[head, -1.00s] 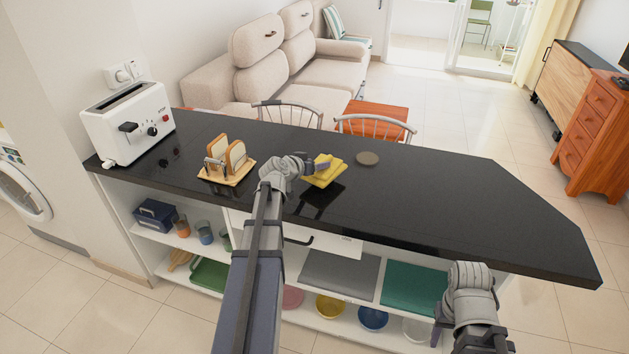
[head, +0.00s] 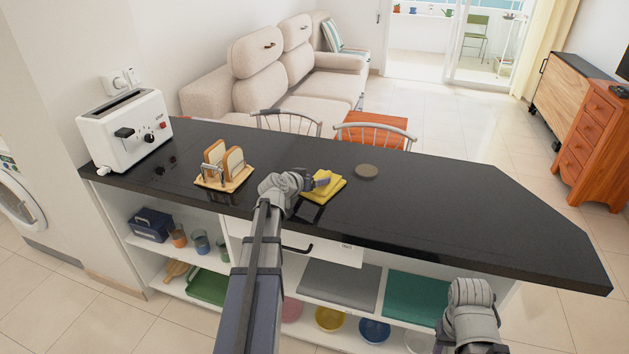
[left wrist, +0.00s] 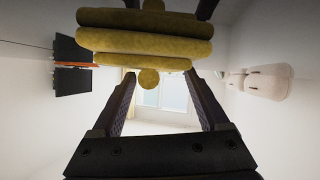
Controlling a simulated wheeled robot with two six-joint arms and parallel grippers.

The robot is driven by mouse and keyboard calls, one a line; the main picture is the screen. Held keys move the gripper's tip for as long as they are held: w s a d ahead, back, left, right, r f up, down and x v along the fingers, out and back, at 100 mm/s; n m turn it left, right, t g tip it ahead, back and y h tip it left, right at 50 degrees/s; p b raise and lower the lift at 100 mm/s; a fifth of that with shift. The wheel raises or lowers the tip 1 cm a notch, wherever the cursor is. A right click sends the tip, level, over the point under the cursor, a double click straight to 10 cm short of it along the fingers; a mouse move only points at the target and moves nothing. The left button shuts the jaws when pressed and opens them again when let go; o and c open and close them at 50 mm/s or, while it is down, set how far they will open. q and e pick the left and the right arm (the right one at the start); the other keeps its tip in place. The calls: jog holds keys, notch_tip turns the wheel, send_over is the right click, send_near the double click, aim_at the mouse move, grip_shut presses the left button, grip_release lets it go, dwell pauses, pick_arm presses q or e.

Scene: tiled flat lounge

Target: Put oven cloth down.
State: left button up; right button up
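The oven cloth (head: 324,191) is a folded yellow stack in several layers, at the middle of the black counter (head: 440,210). It is at or just above the counter top; I cannot tell if it touches. My left gripper (head: 320,181) reaches over the counter from the left, with its fingers at the cloth. In the left wrist view the cloth (left wrist: 145,42) lies across the fingers and hides part of them, so their contact is partly covered. My right arm shows low at the right, over the counter's front side; its fingers do not show.
A toast rack (head: 223,170) with bread stands left of the cloth, and a white toaster (head: 127,130) further left. A round grey-brown disc (head: 367,171) lies just right of the cloth. The counter's right part is clear. Chairs (head: 375,136) stand behind.

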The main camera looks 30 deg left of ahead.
pick_arm(q)
jog(key=o, duration=0.3)
jog(key=shift+s+r+p, duration=0.2)
jog(key=shift+r+p, duration=0.05)
jog(key=shift+p, duration=0.05)
jog(key=p+v, duration=0.4)
jog(key=v, duration=0.6)
jog(key=shift+s+r, duration=0.1)
jog(key=shift+s, duration=0.05)
jog(key=shift+s+r+p, duration=0.15)
jog(key=shift+s+p, duration=0.3)
jog(key=shift+s, duration=0.15)
